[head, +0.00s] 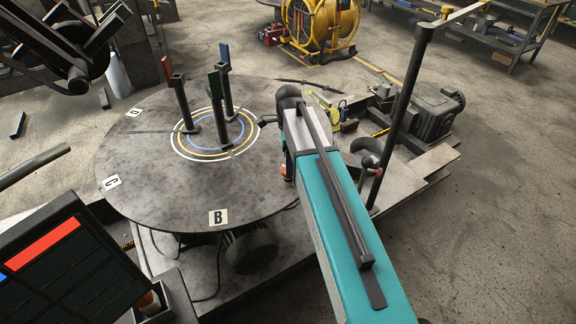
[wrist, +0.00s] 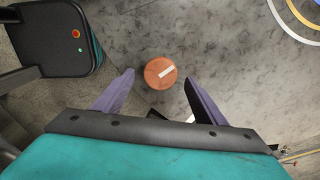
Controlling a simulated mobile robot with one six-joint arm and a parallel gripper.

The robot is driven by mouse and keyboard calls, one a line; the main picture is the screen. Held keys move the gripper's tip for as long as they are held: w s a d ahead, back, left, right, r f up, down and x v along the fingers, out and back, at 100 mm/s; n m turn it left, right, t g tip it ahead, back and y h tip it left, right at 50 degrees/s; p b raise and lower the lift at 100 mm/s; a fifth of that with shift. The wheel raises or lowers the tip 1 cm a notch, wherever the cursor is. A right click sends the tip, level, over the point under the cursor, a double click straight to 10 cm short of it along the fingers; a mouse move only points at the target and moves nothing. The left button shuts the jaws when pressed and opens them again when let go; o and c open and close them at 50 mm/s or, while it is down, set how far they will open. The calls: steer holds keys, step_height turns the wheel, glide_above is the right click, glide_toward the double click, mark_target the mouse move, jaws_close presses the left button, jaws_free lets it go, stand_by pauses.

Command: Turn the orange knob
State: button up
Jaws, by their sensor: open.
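The orange knob (wrist: 160,73) shows in the wrist view as a round, flat-topped disc with a white bar mark tilted up to the right. My gripper (wrist: 158,78) is open, with one purple finger to the left of the knob and one to the right. Gaps show between the knob and both fingers, and I cannot tell how far below the fingertips it sits. In the head view, my teal arm hides most of the gripper area, and I cannot make out the knob there for certain.
A round grey table (head: 150,185) carries letter labels, coloured rings and upright posts with red, green and blue tops (head: 224,58). A dark panel with a red bar (head: 45,250) stands at lower left. A dark upright pole (head: 400,120) stands right of my arm.

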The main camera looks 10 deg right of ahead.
step_height(320, 180, up, 11)
steer(key=b, duration=0.2)
stand_by(0.5)
steer(key=shift+f, duration=0.1)
stand_by(1.3)
